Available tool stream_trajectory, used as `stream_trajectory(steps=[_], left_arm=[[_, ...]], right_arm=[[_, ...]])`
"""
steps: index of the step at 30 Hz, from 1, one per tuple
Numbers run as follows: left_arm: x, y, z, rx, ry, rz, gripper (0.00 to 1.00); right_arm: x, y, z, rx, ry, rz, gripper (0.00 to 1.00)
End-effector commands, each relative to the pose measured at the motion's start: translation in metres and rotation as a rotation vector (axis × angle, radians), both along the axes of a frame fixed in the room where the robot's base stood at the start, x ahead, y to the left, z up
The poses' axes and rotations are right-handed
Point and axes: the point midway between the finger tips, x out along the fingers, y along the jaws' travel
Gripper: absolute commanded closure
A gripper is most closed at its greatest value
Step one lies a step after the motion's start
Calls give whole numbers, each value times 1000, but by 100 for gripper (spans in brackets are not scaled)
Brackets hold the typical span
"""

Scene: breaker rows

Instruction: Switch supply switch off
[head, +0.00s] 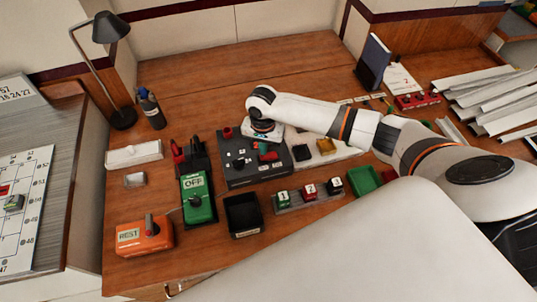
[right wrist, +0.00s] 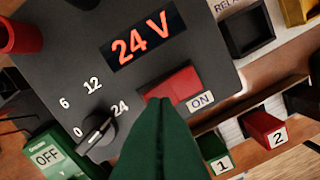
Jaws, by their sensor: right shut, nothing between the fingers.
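The supply (head: 239,178) is a dark grey box in the middle of the bench, with a dial and a display. In the right wrist view its display (right wrist: 145,37) reads 24 V, and the dial (right wrist: 98,136) has a white pointer line toward 24. The supply switch (right wrist: 174,84) is a red rocker beside a label reading ON. It also shows in the head view (head: 268,156). My right gripper (right wrist: 160,103) is shut and empty, its dark green fingertips at the lower edge of the switch. Whether they touch it I cannot tell. My left gripper is not in view.
A green box (head: 196,201) labelled OFF stands left of the supply. An orange REST box (head: 144,238) and an open black bin (head: 243,214) are in front. Numbered blocks (head: 309,192) sit in a row to the right. A lamp (head: 110,28) stands at the back left.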

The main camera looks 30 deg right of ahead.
Motion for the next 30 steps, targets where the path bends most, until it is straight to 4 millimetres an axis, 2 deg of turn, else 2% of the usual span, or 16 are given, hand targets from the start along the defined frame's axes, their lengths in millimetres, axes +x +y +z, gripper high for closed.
stream_trajectory(steps=[30], left_arm=[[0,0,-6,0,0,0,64]], right_arm=[[0,0,-16,-1,1,0,100]])
